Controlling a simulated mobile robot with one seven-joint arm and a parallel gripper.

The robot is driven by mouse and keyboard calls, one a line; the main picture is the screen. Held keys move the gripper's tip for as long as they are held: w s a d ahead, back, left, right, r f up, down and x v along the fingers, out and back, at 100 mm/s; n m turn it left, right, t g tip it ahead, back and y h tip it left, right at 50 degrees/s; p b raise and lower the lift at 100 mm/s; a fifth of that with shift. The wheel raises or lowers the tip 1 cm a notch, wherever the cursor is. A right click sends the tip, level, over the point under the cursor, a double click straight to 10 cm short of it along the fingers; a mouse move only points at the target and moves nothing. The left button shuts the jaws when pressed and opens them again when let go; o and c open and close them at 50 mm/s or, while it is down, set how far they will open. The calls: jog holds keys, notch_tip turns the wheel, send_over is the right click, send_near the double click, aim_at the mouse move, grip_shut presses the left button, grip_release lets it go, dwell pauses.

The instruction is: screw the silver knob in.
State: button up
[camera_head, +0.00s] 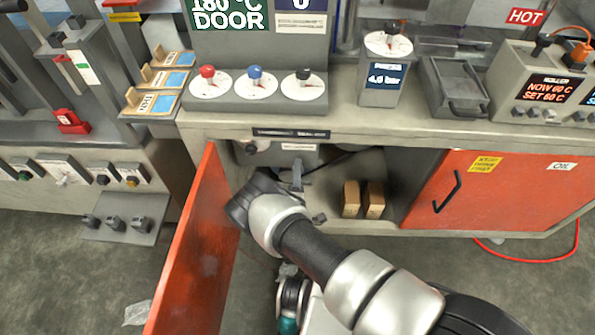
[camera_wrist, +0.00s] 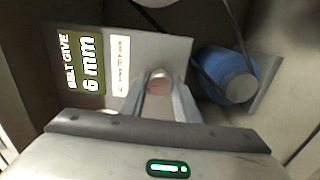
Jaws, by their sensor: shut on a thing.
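The silver knob (camera_wrist: 160,82) is a small round knob with a pinkish sheen on its face, in front of a grey panel (camera_wrist: 150,45) in the wrist view. My gripper (camera_wrist: 160,90) is shut on it, one finger on each side. The panel carries a display reading "BELT GIVE 6 mm" (camera_wrist: 80,62). In the head view my gripper (camera_head: 297,172) reaches into the open cabinet under the bench. The knob cannot be made out there, and its thread is hidden in the wrist view.
A blue cylinder (camera_wrist: 228,75) with a dark belt is close right of the knob. The open orange door (camera_head: 195,245) stands left of my arm. Two wooden blocks (camera_head: 351,199) sit on the cabinet floor. The right orange door (camera_head: 480,190) is shut.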

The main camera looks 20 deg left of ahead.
jog(key=shift+s+f, duration=0.1)
jog(key=o, duration=1.1)
jog(key=shift+c, duration=0.2)
jog(key=p+v, duration=0.2)
jog(key=v, duration=1.5)
jog(key=shift+s+d, duration=0.15)
